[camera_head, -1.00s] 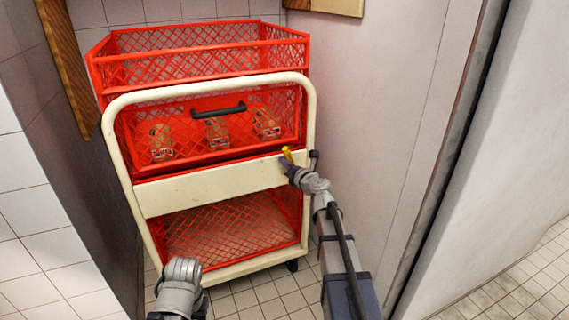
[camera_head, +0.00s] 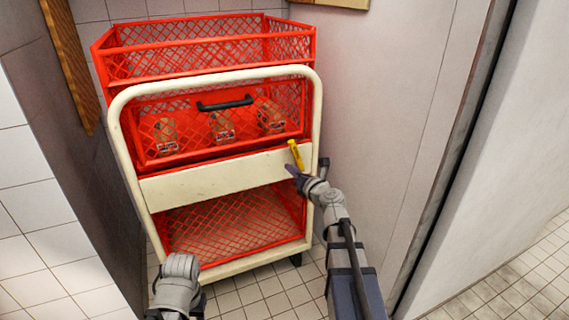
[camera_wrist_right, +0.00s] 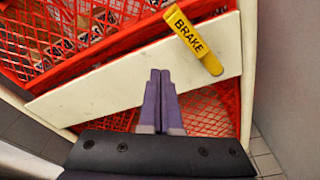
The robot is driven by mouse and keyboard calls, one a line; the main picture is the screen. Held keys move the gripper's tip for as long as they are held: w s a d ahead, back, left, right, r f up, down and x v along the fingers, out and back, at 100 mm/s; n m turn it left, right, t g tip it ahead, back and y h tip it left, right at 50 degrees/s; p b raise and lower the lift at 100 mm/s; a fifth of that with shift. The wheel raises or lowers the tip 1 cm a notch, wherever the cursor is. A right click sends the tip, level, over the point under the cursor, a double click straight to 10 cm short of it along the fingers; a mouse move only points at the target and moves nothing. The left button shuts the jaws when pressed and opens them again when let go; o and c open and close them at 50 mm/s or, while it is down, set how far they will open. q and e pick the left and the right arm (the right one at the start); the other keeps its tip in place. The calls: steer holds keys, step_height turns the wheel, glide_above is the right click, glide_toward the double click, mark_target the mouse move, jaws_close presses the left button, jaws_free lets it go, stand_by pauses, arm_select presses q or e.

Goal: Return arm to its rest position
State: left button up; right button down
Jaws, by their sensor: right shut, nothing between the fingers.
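A yellow lever marked BRAKE (camera_wrist_right: 195,42) sits on the cream panel of a cart; it also shows in the head view (camera_head: 296,154), tilted, its top leaning left. My right gripper (camera_head: 293,170) is just below the lever in the head view. In the right wrist view its purple fingers (camera_wrist_right: 160,76) are together and empty, in front of the cream panel and apart from the lever. My left arm (camera_head: 180,285) shows only as a grey joint at the bottom edge; its fingers are not visible.
The cart's cream frame (camera_head: 117,130) holds a red crate (camera_head: 205,63) above and a red mesh lower section (camera_head: 235,225). Packages (camera_head: 222,124) show behind the mesh. Walls stand close on both sides; tiled floor (camera_head: 262,293) is free in front.

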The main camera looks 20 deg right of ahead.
steer(key=s, duration=0.2)
steer(key=shift+s+d, duration=0.25)
steer(key=shift+s, duration=0.15)
steer(key=s+a+f+n+g+y, duration=0.2)
steer(key=s+a+f+n+g, duration=0.15)
steer(key=a+n, duration=0.45)
steer(key=s+a+f+n+g+y, duration=0.1)
steer(key=s+a+f+n+g, duration=0.3)
steer(key=a+n, duration=0.45)
steer(key=s+a+f+n+g+y, duration=0.2)
steer(key=a+f+n, duration=0.3)
steer(key=a+n, duration=0.25)
steer(key=s+a+f+n+g+h, duration=0.2)
steer(key=s+f+n+g+h, duration=0.15)
steer(key=s+n, duration=0.55)
steer(key=s+a+f+n+g+h, duration=0.1)
steer(key=s+f+n+g+h, duration=0.25)
steer(key=s+n, duration=0.55)
step_height(320, 180, up, 33)
steer(key=w+n+h+p, duration=0.1)
steer(key=n+p, duration=0.1)
steer(key=p, duration=3)
steer(key=shift+w+f, duration=0.15)
steer(key=shift+w, duration=0.1)
